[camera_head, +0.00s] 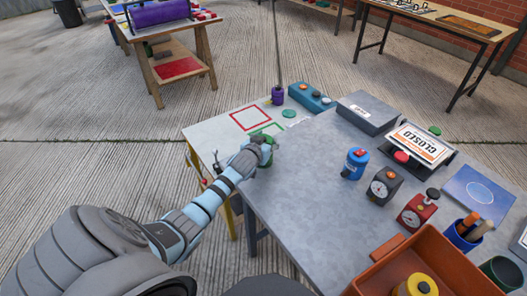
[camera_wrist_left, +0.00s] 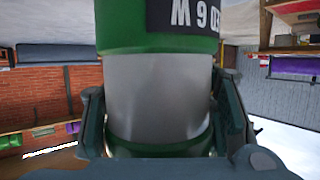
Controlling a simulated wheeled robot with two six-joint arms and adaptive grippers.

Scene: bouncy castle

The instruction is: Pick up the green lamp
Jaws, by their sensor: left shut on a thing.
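The green lamp (camera_wrist_left: 160,90) fills the middle of the left wrist view. It has green bands above and below a grey middle section, and part of a dark label with white characters. My left gripper (camera_wrist_left: 165,110) has a finger on each side of it and is shut on it. In the head view the left gripper (camera_head: 264,147) is at the left edge of the grey table (camera_head: 290,210), and the lamp (camera_head: 265,159) is mostly hidden by it. I cannot tell whether the lamp touches the table. My right gripper is not in view.
Near the gripper are green and red outlined squares (camera_head: 250,118), a purple object (camera_head: 277,95) and a blue box (camera_head: 311,97). To the right are a blue canister (camera_head: 355,163), dark and red gauges, a CLOSED sign (camera_head: 420,144) and an orange crate (camera_head: 425,255).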

